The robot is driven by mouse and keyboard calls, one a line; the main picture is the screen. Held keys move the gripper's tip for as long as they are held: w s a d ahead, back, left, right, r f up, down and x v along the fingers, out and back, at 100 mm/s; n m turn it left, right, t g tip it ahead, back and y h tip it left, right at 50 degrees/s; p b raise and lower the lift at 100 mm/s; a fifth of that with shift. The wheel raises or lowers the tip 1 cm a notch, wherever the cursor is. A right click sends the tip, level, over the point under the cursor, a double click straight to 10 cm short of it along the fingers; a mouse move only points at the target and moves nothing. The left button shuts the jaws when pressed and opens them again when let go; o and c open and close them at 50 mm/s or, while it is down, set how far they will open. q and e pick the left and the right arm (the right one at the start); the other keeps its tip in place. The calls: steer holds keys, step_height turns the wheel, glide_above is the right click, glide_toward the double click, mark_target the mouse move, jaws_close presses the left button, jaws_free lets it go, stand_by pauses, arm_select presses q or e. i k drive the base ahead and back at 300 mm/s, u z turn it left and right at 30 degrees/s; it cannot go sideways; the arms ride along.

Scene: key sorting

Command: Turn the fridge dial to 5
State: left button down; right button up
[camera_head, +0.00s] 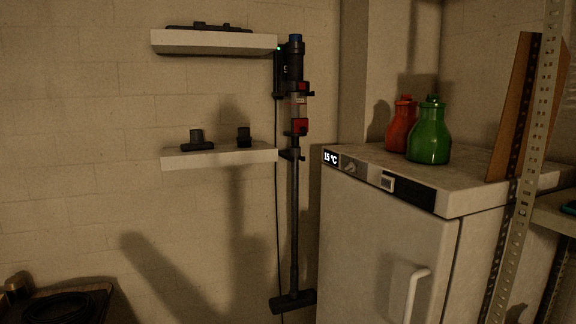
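The white fridge (375,240) stands right of centre with its door shut. Its small dial (349,166) sits on the upper front strip, just right of a black display (331,158) that reads 15 °C. The dial is too small to read which number it points at. A dark panel (408,191) lies further right on the same strip. Neither of my grippers shows in the view; only arm-like shadows fall on the wall at the left.
A red bottle (401,124) and a green bottle (429,134) stand on the fridge top. A stick vacuum (294,190) hangs on the wall left of the fridge, beside two shelves (220,154) with attachments. A metal rack post (520,190) stands at the right.

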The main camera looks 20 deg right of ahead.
mark_target(351, 167)
steer(key=u, duration=0.2)
steer(key=i, duration=1.35)
steer(key=z, duration=0.55)
steer(key=i, duration=0.45)
steer(key=z, duration=0.35)
